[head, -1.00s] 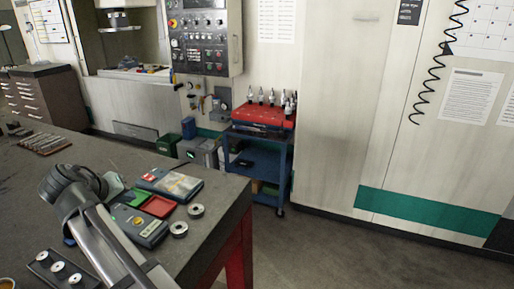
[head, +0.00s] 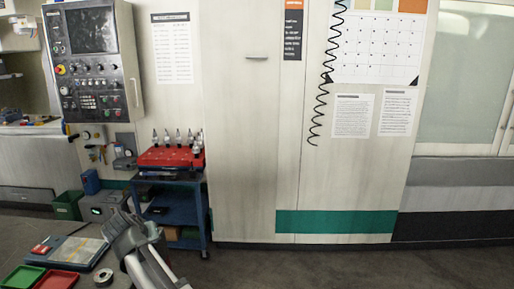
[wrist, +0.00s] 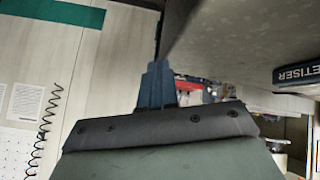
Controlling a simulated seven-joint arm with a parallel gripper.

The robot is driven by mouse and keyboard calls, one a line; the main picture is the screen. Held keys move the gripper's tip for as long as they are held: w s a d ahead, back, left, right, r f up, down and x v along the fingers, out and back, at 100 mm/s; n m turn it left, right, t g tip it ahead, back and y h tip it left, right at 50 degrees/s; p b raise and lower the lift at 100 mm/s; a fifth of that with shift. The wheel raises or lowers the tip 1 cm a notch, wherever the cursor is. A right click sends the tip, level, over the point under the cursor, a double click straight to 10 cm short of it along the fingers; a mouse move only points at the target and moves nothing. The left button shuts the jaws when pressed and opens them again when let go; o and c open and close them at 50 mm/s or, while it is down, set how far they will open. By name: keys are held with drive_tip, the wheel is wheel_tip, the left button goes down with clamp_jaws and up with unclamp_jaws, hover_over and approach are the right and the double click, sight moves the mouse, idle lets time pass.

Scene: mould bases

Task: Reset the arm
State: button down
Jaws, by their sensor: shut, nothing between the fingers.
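My gripper (wrist: 155,85) shows in the wrist view as dark blue fingers close together beyond a dark mounting plate. The fingers are shut with nothing between them. They point towards open space beside a grey bench top (wrist: 240,35). In the head view, my grey arm rises from the bottom edge, left of the middle, beside the things on the bench. The gripper's fingertips cannot be made out in that view.
At the bottom left are a green tray (head: 22,277), a red tray (head: 57,280), a flat box (head: 75,250) and a metal ring (head: 103,277). A blue cart (head: 178,205) bears a red tool holder (head: 170,157). Floor on the right is clear.

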drive_tip(key=d+f+m+g+h, duration=0.1)
drive_tip(key=d+f+g, duration=0.2)
drive_tip(key=d+f, duration=1.15)
drive_tip(key=d+f+g+h, duration=0.2)
drive_tip(key=d+f, duration=1)
drive_tip(key=f, duration=0.5)
drive_tip(key=s+d+f+m+g, duration=0.2)
drive_tip(key=s+d+f+g, duration=0.5)
drive_tip(key=s+d+f, duration=1.25)
drive_tip(key=s+d+f+m+g+y, duration=0.1)
drive_tip(key=s+d+f, duration=0.1)
drive_tip(key=s, duration=0.7)
drive_tip(key=s+d+f+g+y, duration=0.1)
drive_tip(key=s+d+f+g, duration=0.1)
drive_tip(key=s, duration=0.8)
drive_tip(key=shift+s+d+f+m+y, duration=0.15)
drive_tip(key=shift+d+f+m+y, duration=0.3)
drive_tip(key=shift+d, duration=0.7)
drive_tip(key=shift+f, duration=0.15)
